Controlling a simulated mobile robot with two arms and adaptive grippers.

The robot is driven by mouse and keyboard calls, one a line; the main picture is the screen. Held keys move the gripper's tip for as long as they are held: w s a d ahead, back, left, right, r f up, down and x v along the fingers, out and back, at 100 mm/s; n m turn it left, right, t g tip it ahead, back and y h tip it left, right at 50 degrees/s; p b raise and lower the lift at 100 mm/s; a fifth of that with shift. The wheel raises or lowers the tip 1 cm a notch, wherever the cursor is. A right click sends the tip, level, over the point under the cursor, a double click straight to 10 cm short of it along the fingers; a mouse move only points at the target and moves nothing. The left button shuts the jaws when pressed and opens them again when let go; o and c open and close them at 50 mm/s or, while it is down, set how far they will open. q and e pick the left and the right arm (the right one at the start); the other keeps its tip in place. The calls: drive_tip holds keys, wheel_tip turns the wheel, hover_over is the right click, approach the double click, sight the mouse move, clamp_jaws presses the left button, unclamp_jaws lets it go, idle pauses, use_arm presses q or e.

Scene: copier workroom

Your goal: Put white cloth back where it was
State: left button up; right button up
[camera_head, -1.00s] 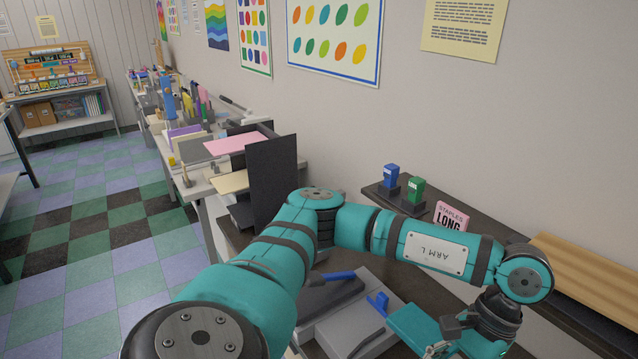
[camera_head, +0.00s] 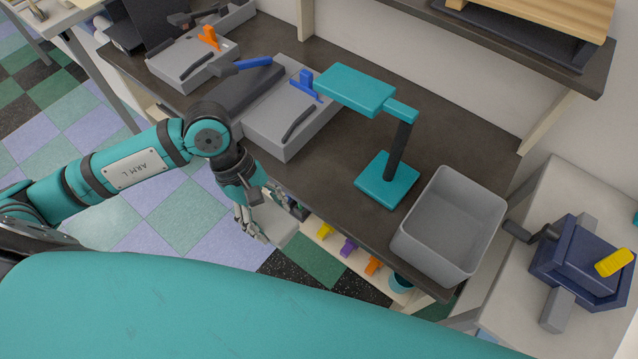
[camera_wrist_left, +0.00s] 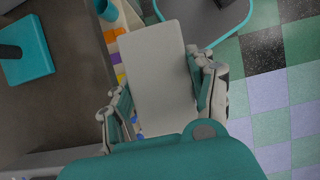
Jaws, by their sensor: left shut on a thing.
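The white cloth (camera_head: 280,230) looks like a flat, pale, folded rectangle in my left gripper (camera_head: 262,218), just off the front edge of the dark worktop (camera_head: 325,195). In the left wrist view the cloth (camera_wrist_left: 157,75) lies between the fingers of my left gripper (camera_wrist_left: 155,95), which is shut on it. The gripper hides part of the cloth in the head view. My right gripper is not in view.
A teal lamp (camera_head: 388,180) and an empty grey bin (camera_head: 450,222) stand on the worktop to the right. Grey machines with a blue lever (camera_head: 305,85) and an orange lever (camera_head: 209,38) stand behind. A low shelf (camera_head: 338,240) holds yellow, purple and orange items.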

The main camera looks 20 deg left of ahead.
use_arm(q)
drive_tip(key=p, duration=0.4)
hover_over(325, 186)
drive_tip(key=a, duration=0.1)
drive_tip(key=shift+w+a+f, duration=0.2)
drive_tip(key=shift+f, duration=0.5)
wheel_tip(325, 186, down, 3)
drive_tip(key=shift+r, duration=0.1)
drive_tip(key=shift+f+p, duration=0.3)
drive_tip(key=shift+f, duration=0.1)
drive_tip(key=shift+f, duration=0.15)
drive_tip(key=o, duration=1)
drive_tip(key=shift+o, duration=0.2)
